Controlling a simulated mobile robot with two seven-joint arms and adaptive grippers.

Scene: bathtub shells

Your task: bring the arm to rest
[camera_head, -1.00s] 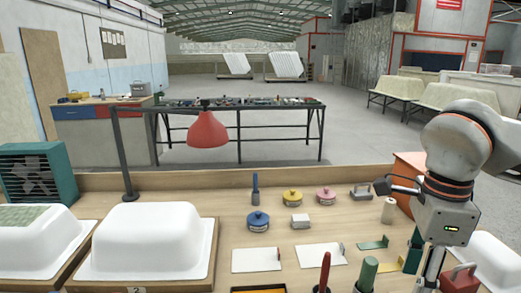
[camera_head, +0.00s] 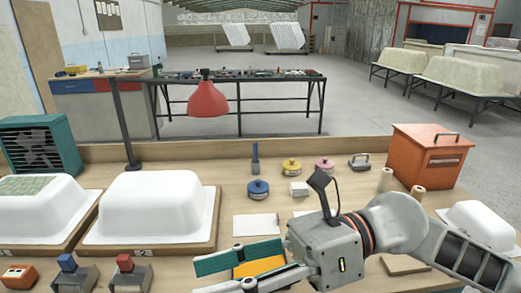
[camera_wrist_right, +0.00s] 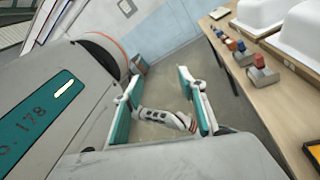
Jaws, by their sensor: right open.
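My right arm reaches in from the right in the head view. Its gripper (camera_head: 248,270) is open, with teal pads on its fingers, low over the front of the workbench (camera_head: 110,268) and pointing left. In the right wrist view the same open gripper (camera_wrist_right: 163,105) shows its two teal-padded fingers spread apart with nothing between them. Beyond the fingers lie the floor and a pale arm link (camera_wrist_right: 165,118). My left gripper is not seen in the head view.
White tub shells (camera_head: 150,205) stand on boards at the left. Colored tins (camera_head: 258,189) and an orange box (camera_head: 428,158) stand farther back. Clamp-like blocks (camera_head: 125,273) sit at the front left.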

